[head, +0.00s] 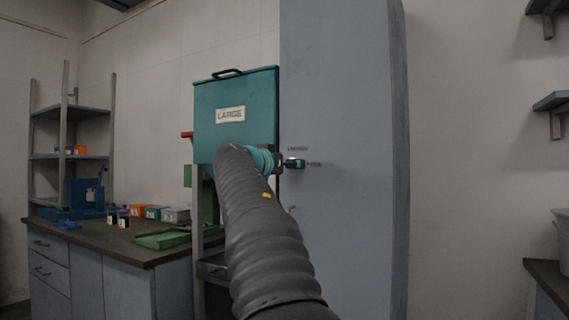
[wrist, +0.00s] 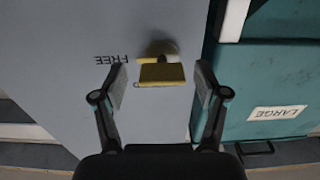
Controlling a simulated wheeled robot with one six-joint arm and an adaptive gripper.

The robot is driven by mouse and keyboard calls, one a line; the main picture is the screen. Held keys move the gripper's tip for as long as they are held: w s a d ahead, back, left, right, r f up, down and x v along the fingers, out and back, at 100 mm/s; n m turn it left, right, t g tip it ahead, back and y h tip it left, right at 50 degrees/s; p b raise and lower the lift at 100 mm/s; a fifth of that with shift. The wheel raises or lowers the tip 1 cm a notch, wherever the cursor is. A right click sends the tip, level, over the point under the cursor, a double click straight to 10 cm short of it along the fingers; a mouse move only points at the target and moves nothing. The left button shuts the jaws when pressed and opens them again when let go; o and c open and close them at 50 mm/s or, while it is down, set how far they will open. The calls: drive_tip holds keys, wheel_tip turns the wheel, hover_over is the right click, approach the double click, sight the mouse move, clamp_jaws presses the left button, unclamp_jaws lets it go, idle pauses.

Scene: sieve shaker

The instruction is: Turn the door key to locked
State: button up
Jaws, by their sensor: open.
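The yellow key (wrist: 162,74) sticks out of the grey-blue cabinet door (wrist: 90,50) in the wrist view. A thin yellow strip beside it points toward the word FREE, which appears upside down on its left. My gripper (wrist: 160,84) is open, with one finger on each side of the key and a visible gap on both sides. In the head view my gripper (head: 295,162) is at the left part of the tall cabinet door (head: 345,220), beside small dark lettering. I cannot make out the key there.
A teal box labelled LARGE (head: 235,95) stands on a frame close left of the door. A dark-topped bench (head: 130,245) with several small boxes, a green tray (head: 163,240) and a shelf rack is further left. Wall shelves (head: 552,100) are at the right.

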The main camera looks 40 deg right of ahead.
drive_tip(key=c, duration=1.2)
drive_tip(key=shift+o, duration=0.2)
drive_tip(key=n, duration=0.4)
drive_tip(key=shift+r, duration=0.1)
drive_tip(key=n+p, duration=0.1)
drive_tip(key=n, duration=0.3)
drive_tip(key=shift+s+r+n, duration=0.1)
drive_tip(key=shift+n, duration=0.2)
drive_tip(key=n+p, duration=0.2)
drive_tip(key=n, duration=0.3)
drive_tip(key=shift+n+p, duration=0.9)
drive_tip(key=shift+n, duration=1.2)
